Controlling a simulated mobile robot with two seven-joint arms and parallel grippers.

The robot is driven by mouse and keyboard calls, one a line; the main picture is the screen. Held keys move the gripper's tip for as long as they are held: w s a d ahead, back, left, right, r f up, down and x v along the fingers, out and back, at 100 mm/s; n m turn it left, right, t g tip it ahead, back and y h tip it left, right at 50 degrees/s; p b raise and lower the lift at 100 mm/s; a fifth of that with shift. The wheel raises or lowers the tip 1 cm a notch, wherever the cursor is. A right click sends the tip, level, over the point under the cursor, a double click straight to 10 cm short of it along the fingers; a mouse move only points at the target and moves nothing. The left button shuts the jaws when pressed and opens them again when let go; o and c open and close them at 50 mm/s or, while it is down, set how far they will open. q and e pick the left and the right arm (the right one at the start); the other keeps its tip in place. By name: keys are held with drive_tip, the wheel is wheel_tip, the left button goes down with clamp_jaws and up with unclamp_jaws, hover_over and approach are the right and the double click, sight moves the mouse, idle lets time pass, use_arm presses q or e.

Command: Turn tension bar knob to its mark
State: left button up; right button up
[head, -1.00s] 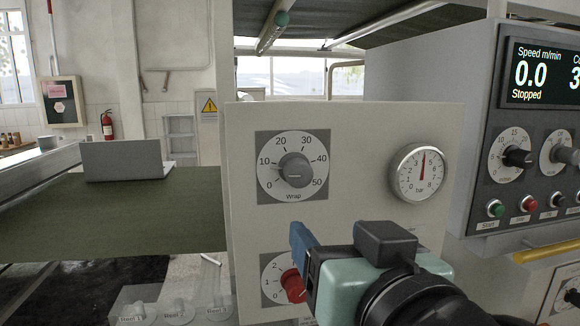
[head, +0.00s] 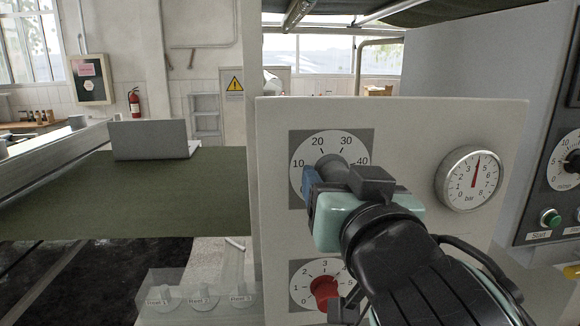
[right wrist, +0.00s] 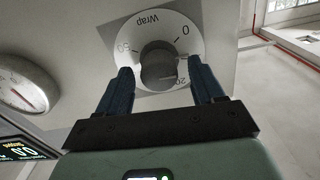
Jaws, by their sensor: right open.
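A grey knob (head: 331,165) sits on a white dial with a scale, high on the pale panel; its label reads "Wrap" in the right wrist view, where the knob (right wrist: 158,66) also shows. My right gripper (head: 322,176) is open in front of this dial. In the right wrist view, the blue fingers of the right gripper (right wrist: 160,72) stand on either side of the knob, with gaps visible. A red knob (head: 325,290) on a lower dial is partly covered by my arm; its label is hidden. My left gripper is not in view.
A round bar gauge (head: 470,178) is right of the knobs, its needle near 5. A grey control cabinet (head: 545,180) with buttons stands farther right. A dark green belt (head: 120,195) and a clear box (head: 200,295) lie to the left.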

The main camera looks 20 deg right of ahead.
drive_tip(key=shift+x, duration=0.8)
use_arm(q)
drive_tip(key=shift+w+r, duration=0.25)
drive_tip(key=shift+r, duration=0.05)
use_arm(e)
drive_tip(key=c, duration=1)
drive_tip(key=shift+c, duration=0.2)
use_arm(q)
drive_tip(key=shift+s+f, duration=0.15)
use_arm(e)
drive_tip(key=shift+s, duration=0.1)
